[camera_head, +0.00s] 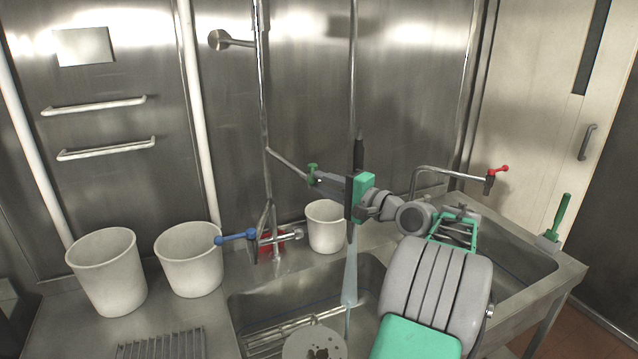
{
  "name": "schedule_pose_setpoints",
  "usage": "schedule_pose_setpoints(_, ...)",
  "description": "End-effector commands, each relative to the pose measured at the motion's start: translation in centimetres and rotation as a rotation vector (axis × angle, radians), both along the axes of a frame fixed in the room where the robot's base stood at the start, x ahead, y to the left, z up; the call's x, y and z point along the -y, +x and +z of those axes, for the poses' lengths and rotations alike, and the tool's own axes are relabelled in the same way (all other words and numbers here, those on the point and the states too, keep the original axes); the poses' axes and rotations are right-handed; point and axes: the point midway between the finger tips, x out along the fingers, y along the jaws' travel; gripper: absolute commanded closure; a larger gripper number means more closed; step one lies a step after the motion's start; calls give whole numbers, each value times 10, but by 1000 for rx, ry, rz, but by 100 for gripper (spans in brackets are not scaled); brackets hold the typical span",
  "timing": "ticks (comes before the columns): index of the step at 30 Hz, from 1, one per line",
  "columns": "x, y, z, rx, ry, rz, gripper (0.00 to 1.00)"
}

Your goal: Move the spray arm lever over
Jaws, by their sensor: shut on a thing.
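The small green lever (312,173) sits at the end of the slanting metal spray arm pipe (287,161), above the sink. My gripper (324,181) reaches in from the right and is shut at this lever. Its green top shows just left of the fingers; the exact grip is hidden. A black grip (359,152) hangs on a vertical pipe behind my gripper. A pale blue stream of water (350,275) falls from below my gripper into the sink (245,310).
A blue-handled lever (235,237) and a red-handled tap (497,171) stand at the sink. White buckets (107,270), (190,262) and (325,226) stand on the counter. A green-handled brush (557,222) is at the right corner. The steel wall is close behind.

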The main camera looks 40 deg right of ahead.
Motion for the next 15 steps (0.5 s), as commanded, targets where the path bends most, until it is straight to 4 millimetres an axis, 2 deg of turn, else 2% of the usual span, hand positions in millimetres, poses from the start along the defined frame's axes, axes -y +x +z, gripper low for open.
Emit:
schedule_pose_setpoints(6,12,-8,0,0,0,-5,100)
schedule_pose_setpoints(15,12,-8,1,1,0,-4,100)
